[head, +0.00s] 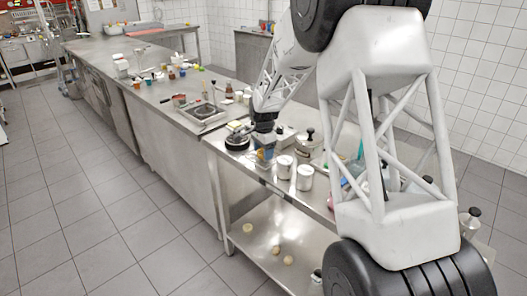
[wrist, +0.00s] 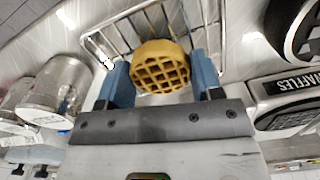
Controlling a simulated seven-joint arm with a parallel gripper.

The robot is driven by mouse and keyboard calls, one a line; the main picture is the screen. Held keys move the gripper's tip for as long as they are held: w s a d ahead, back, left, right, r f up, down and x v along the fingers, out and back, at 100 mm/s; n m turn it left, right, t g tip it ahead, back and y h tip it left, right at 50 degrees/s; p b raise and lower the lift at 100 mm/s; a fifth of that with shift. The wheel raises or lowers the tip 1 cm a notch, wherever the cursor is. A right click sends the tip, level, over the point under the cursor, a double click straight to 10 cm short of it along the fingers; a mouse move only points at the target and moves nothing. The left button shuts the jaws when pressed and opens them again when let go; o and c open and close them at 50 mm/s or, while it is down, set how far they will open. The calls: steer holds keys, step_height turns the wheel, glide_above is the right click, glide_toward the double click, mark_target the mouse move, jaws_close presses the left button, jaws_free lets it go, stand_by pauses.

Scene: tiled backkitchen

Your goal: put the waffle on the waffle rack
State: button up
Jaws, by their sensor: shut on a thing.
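The waffle (wrist: 160,72) is round and golden brown with a grid pattern. My gripper (wrist: 161,62) is shut on it, with a blue finger on each side in the wrist view. A wire rack (wrist: 97,42), the waffle rack, shows behind the waffle in the wrist view; the waffle and fingers overlap it and hide part of it. I cannot tell whether the waffle touches the wires. In the head view my gripper (head: 264,156) is low over the steel counter, and the waffle and the rack are hard to make out there.
A sign reading WAFFLES (wrist: 290,84) and dark round appliance parts stand right of the rack. Metal canisters (wrist: 58,88) stand to its left; pale canisters (head: 304,178) also stand near my gripper in the head view. The counter (head: 165,103) holds several small items farther back.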

steer(key=shift+f, duration=0.1)
steer(key=o, duration=0.9)
step_height(320, 180, up, 12)
steer(key=shift+r, duration=0.15)
stand_by(0.4)
stand_by(0.4)
stand_by(0.4)
